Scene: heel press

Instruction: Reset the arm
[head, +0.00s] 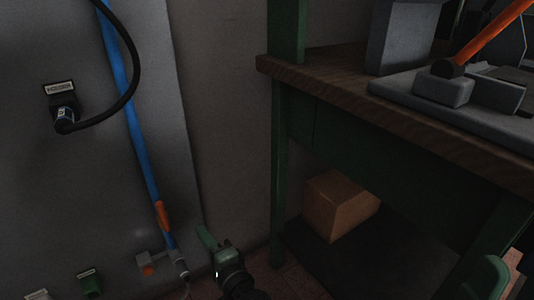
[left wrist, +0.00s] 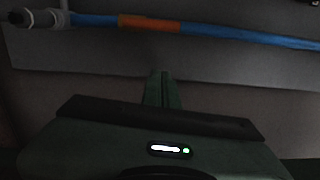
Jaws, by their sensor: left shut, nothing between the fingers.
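My left gripper (head: 203,233) is low in the middle of the head view, in front of the wall and left of the workbench. Its green fingers are shut together and hold nothing. In the left wrist view the closed fingers (left wrist: 160,84) point toward the grey panel, below a blue hose, without visible contact. A green rounded part (head: 487,276) at the lower right of the head view looks like part of my right gripper or arm; its fingers cannot be made out. A grey machine with an orange lever (head: 495,32) stands on the workbench at the upper right, apart from my left gripper.
A grey wall panel (head: 60,190) carries a black cable plug (head: 65,118) and a blue hose (head: 139,140) with an orange band. The wooden bench top (head: 330,80) has green legs. A cardboard box (head: 335,207) lies beneath it. Open space lies between panel and bench.

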